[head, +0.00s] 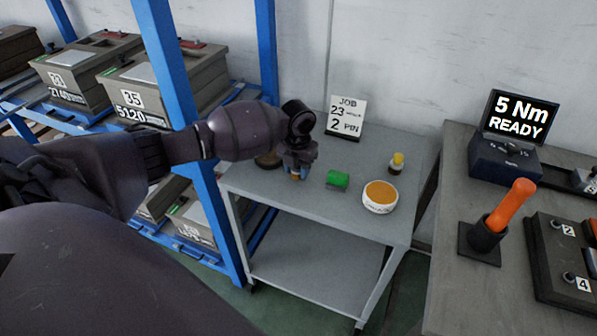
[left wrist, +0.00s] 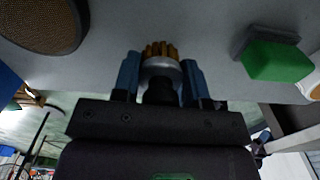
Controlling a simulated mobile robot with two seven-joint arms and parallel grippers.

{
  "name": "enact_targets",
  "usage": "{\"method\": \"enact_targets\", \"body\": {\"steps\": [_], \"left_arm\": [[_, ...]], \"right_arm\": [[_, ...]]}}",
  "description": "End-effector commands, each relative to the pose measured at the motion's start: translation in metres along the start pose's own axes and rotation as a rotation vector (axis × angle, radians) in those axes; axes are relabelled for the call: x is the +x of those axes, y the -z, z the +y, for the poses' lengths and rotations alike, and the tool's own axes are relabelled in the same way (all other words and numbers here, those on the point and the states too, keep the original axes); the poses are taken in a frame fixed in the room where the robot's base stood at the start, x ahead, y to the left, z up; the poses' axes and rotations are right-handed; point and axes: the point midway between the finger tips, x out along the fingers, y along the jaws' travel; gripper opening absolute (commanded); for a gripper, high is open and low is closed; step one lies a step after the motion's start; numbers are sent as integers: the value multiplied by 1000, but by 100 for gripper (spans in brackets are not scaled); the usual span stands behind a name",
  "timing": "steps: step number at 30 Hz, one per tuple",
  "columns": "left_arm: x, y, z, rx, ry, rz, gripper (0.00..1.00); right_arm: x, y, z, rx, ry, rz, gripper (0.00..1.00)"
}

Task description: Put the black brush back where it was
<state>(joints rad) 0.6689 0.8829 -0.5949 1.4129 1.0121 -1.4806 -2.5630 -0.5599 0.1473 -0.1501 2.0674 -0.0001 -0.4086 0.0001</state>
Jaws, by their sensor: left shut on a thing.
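My left gripper (head: 297,168) is over the left part of the grey cart top (head: 310,198), beside the job sign. In the left wrist view its blue fingertips (left wrist: 160,78) are shut on the brush (left wrist: 160,50). The brush shows a black handle part, a silver collar and brass-coloured bristles. I cannot tell whether the bristles touch the cart top. My right gripper is not in view.
A round brown object (head: 268,160) lies just left of the gripper. A green block (head: 338,180), a white tub with orange contents (head: 380,204), a small yellow-topped bottle (head: 396,164) and the job sign (head: 345,118) are on the cart. The cart's front left is clear.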

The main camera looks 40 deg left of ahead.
Motion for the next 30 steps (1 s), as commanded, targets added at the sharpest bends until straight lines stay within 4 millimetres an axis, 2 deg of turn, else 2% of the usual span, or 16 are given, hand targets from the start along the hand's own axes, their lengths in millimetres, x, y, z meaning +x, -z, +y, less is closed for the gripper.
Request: {"method": "enact_targets", "body": {"steps": [1, 3, 15, 16, 20, 21, 30], "left_arm": [[9, 1, 0, 0, 0, 3, 16], [13, 0, 0, 0, 1, 1, 16], [16, 0, 0, 1, 0, 0, 16], [15, 0, 0, 0, 0, 0, 42], [15, 0, 0, 0, 0, -1, 62], [15, 0, 0, 0, 0, -1, 65], [12, 0, 0, 0, 1, -2, 65]], "right_arm": [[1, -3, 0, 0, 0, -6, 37], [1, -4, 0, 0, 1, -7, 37], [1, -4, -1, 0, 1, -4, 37], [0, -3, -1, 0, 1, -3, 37], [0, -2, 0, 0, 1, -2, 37], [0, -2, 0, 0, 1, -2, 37], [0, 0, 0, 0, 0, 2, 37]]}}
